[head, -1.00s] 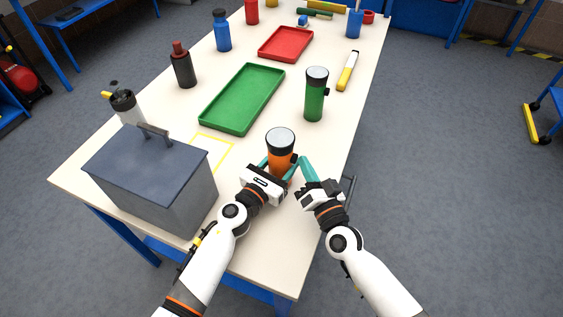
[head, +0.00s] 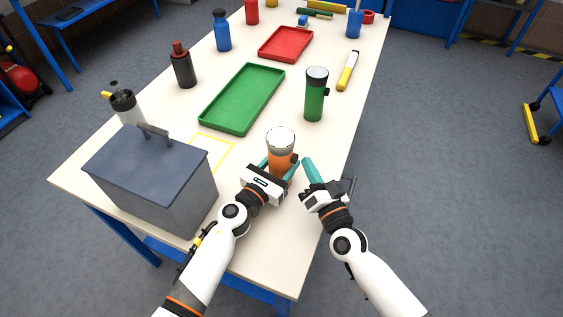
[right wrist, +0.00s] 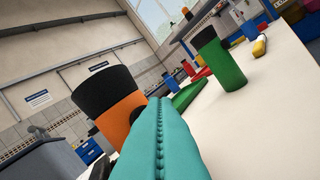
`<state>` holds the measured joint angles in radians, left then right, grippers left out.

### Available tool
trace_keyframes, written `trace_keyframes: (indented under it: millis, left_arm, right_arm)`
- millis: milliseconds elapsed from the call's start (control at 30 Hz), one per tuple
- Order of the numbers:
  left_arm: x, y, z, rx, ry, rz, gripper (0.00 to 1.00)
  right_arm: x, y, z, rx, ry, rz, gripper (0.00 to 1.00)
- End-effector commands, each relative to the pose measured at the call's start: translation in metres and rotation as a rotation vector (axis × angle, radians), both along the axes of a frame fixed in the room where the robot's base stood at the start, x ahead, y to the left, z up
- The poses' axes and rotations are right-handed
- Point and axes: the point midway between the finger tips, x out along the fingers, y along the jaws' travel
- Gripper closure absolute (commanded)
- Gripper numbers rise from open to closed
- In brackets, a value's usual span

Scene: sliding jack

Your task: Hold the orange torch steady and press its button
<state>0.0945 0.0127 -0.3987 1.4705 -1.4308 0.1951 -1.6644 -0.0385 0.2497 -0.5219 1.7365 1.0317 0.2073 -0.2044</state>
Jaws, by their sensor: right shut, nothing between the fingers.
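The orange torch (head: 281,160) stands upright near the table's front right, its pale lens facing up. A small dark button (head: 294,158) juts from its right side. My left gripper (head: 277,166) has its teal fingers on both sides of the torch body and is shut on it. My right gripper (head: 308,162) is shut and empty, just right of the button with a small gap. In the right wrist view, the torch (right wrist: 120,120) with its black head shows left of the closed teal fingers (right wrist: 160,104); its lower body is hidden.
A grey lidded box (head: 160,190) stands left of my left arm. A green torch (head: 314,100) stands behind the orange one, with a green tray (head: 205,124) to its left. A yellow outline (head: 228,151) marks bare table. The right table edge is close to my right gripper.

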Motion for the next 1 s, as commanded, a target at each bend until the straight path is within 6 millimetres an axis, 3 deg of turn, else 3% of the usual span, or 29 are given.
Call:
trace_keyframes:
  millis: [167,700,1000]
  left_arm:
    - [0.0,0.0,0.0,0.0,0.0,0.0,0.74]
    - [0.0,0.0,0.0,0.0,0.0,0.0,0.74]
    - [0.0,0.0,0.0,0.0,0.0,0.0,0.74]
  right_arm:
    - [-0.001,-0.004,0.0,-0.001,0.0,0.0,1.0]
    - [-0.021,-0.051,0.0,-0.002,0.0,-0.001,1.0]
    - [-0.023,-0.056,0.0,0.001,0.0,0.0,1.0]
